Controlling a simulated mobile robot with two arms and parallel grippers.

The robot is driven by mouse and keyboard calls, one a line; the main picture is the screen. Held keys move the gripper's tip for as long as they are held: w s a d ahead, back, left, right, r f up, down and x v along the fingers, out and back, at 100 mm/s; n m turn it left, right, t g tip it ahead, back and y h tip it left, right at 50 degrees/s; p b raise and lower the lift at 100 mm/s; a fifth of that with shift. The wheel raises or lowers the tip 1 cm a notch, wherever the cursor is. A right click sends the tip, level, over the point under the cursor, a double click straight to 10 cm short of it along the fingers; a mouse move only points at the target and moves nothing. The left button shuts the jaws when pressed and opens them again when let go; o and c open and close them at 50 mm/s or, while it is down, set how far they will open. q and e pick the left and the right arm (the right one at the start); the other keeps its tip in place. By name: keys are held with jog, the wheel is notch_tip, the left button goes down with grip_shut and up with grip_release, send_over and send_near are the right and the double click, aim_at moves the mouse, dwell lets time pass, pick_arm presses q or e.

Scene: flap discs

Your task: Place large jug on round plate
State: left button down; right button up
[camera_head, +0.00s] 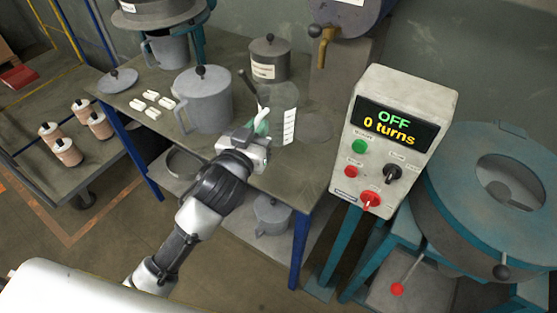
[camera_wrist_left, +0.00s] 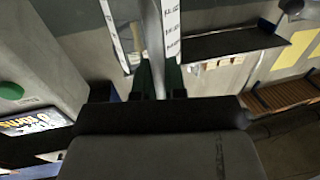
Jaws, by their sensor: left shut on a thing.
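My left gripper (camera_head: 262,128) is shut on a clear jug (camera_head: 281,97) with a white marked strip on its side, over the front part of the table. In the left wrist view, the green fingertips (camera_wrist_left: 161,80) close around a pale upright part, probably the jug's handle, with marked white strips beyond it. A flat round plate (camera_head: 317,126) lies just right of the jug, below a brass tap. The jug seems apart from the plate; whether it touches the table is unclear. A large grey lidded jug (camera_head: 204,105) stands to the left. My right gripper is not in view.
A dark spatula-like handle (camera_head: 246,85) rises behind my gripper. A lidded grey pot (camera_head: 270,60) stands behind. The control box (camera_head: 391,140) reads "OFF 0 turns" at right. Small white blocks (camera_head: 152,105) lie at left. The brass tap (camera_head: 326,42) hangs above the plate.

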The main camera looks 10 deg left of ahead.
pick_arm(q)
jog(key=shift+f, duration=0.1)
notch_tip(320, 180, down, 5)
jog(key=shift+f+b, duration=0.2)
jog(key=shift+b, duration=0.15)
notch_tip(320, 180, down, 4)
dwell(0.3)
jog(key=shift+f, duration=0.15)
jog(key=c, duration=1.2)
grip_release()
jog(key=shift+b, duration=0.3)
